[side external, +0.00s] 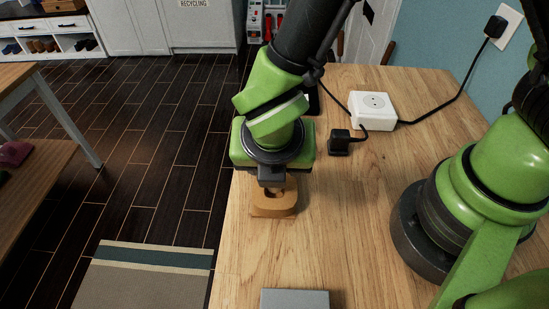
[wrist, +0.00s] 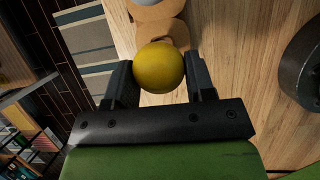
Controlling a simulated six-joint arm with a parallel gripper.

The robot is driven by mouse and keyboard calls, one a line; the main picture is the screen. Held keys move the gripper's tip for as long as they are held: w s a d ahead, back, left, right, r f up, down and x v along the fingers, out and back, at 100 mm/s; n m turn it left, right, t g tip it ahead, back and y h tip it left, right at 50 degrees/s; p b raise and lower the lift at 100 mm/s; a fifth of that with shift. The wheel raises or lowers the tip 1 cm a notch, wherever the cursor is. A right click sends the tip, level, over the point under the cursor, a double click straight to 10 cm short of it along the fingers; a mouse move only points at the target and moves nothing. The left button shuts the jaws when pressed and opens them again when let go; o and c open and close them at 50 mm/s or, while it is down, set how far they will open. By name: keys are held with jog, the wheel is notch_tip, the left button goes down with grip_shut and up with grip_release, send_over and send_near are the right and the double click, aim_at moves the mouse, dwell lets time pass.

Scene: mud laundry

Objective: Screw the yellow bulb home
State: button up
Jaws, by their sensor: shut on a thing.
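The yellow bulb (wrist: 158,67) shows in the wrist view as a round yellow globe between the two dark fingers of my gripper (wrist: 159,80). The gripper is shut on it. Behind it is a light-brown wooden holder (wrist: 165,33), partly covered by the bulb. In the side external view my gripper (side external: 272,178) points down over the wooden holder (side external: 275,207), which stands near the left edge of the wooden table. The bulb cannot be made out there. Its lower end is hidden, so I cannot tell how deep it sits in the holder.
A grey flat block (side external: 295,299) lies at the front of the table (side external: 390,180). A white socket box (side external: 372,109), a black plug-like block (side external: 345,141) and a black cable are at the back. A pale round thing (wrist: 146,2) shows at the wrist view's top edge.

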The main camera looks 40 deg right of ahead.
jog(key=shift+r, duration=2.7)
jog(key=shift+w, duration=0.1)
jog(key=w+d+r+m+g+y, duration=0.1)
jog(key=w+d+r+m+g, duration=0.35)
jog(key=d+m, duration=0.5)
jog(key=w+d+r+m+g+y, duration=0.1)
jog(key=w+d+r+m+g, duration=0.35)
jog(key=m, duration=0.85)
jog(key=w+d+r+n+t, duration=0.2)
jog(key=w+d+n+t, duration=0.45)
jog(key=n, duration=0.75)
jog(key=w+d+r+n+t, duration=0.1)
jog(key=w+d+n+t, duration=0.3)
jog(key=w+d+n, duration=0.75)
jog(key=s+a+f+n, duration=0.1)
jog(key=s+f+n, duration=0.1)
jog(key=s+f, duration=0.1)
jog(key=shift+s+a+f+n, duration=0.25)
jog(key=shift+s+f+n, duration=0.15)
jog(key=shift+f, duration=0.45)
